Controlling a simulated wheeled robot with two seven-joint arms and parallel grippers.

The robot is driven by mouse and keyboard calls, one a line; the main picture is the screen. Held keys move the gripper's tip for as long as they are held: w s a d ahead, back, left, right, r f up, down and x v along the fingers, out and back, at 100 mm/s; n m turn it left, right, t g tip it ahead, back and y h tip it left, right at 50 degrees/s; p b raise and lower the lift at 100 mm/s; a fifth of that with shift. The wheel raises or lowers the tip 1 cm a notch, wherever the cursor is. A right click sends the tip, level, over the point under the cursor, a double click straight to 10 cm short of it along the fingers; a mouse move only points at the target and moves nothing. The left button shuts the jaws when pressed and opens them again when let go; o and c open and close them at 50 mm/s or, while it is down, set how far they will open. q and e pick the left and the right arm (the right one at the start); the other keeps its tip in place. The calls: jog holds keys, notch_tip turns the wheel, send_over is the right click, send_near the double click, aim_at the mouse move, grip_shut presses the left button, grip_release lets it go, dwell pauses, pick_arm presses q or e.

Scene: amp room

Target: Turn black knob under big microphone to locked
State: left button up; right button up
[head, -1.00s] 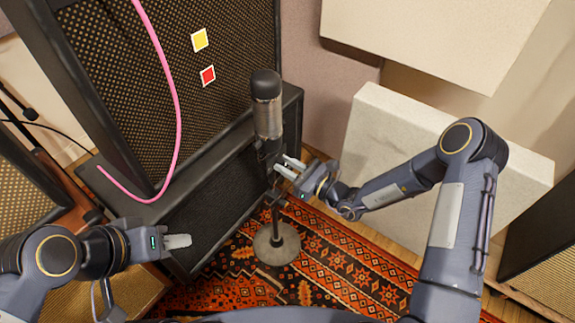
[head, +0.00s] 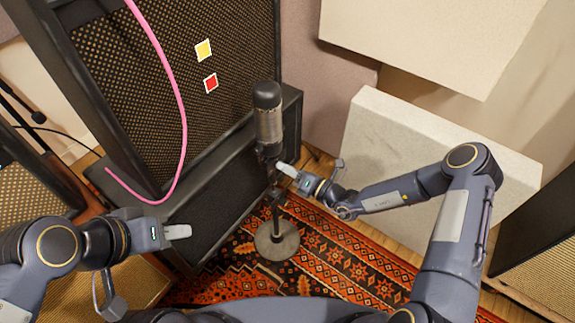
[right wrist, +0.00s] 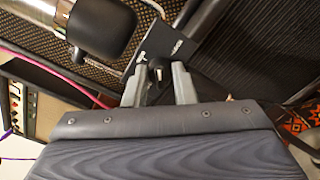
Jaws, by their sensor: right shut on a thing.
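The big microphone (head: 268,118), with a black head and a metal body, stands upright on a stand with a round base (head: 277,241). It also shows sideways at the upper left of the right wrist view (right wrist: 103,25). My right gripper (head: 283,168) is just below the microphone body, at the mount. In the right wrist view, my fingers (right wrist: 159,82) are on both sides of the small black knob (right wrist: 158,72), shut on it. The knob is hidden in the head view. My left gripper (head: 180,232) is at the lower left, away from the microphone; its finger gap is not visible.
A large speaker cabinet (head: 150,60) on a lower black cabinet (head: 215,205) stands behind and left of the microphone. A pink cable (head: 180,110) hangs across it. White panels (head: 375,140) are at the right. A patterned rug (head: 330,265) covers the floor.

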jog(key=shift+m+p, duration=0.9)
jog(key=shift+m, duration=2.8)
jog(key=shift+f, duration=0.1)
jog(key=o, duration=1)
jog(key=v, duration=0.8)
